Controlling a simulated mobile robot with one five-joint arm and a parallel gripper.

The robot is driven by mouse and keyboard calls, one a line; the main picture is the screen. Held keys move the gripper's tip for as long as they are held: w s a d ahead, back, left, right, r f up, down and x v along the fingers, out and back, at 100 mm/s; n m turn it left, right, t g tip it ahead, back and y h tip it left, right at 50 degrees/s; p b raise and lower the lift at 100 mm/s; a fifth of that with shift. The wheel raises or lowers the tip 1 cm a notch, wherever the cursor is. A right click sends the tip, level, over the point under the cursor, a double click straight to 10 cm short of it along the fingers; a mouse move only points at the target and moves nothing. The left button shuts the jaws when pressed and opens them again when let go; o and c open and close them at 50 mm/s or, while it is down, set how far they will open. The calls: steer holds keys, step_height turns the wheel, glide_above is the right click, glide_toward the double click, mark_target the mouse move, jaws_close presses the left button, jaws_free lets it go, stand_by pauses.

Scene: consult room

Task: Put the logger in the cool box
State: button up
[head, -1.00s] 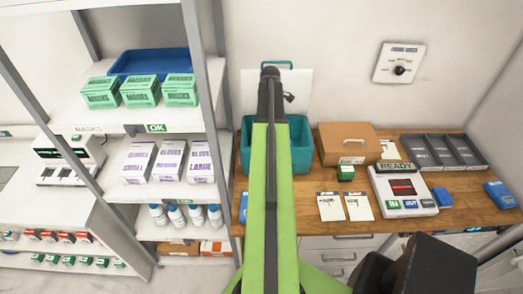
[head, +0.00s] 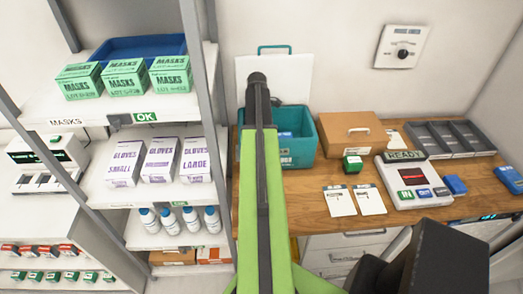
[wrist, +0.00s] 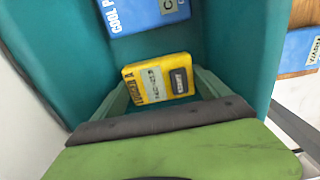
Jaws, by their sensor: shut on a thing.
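The teal cool box (head: 305,150) stands open on the wooden desk, partly hidden behind my arm. In the wrist view its teal inner wall (wrist: 232,45) surrounds my gripper (wrist: 162,85). My gripper is shut on the yellow logger (wrist: 158,70), with one finger on each side of it. The logger is inside the box's outline; I cannot tell whether it touches the floor. A blue cool pack (wrist: 145,12) lies in the box beyond the logger. In the head view my gripper and the logger are hidden behind my arm.
A white panel with a teal handle (head: 290,75) stands behind the box. A brown case (head: 352,133), a green-topped block (head: 352,163), two cards (head: 340,201) and a READY console (head: 412,183) are to its right. A shelf post (head: 205,110) rises close on the left.

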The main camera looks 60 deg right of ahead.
step_height(320, 180, down, 7)
steer(key=b, duration=0.5)
steer(key=shift+r, duration=0.35)
steer(key=shift+f, duration=0.15)
steer(key=o, duration=1.4)
steer(key=shift+c, duration=0.2)
step_height(320, 180, up, 12)
steer(key=p, duration=1.2)
steer(key=shift+r+p, duration=0.2)
steer(key=shift+p, duration=0.1)
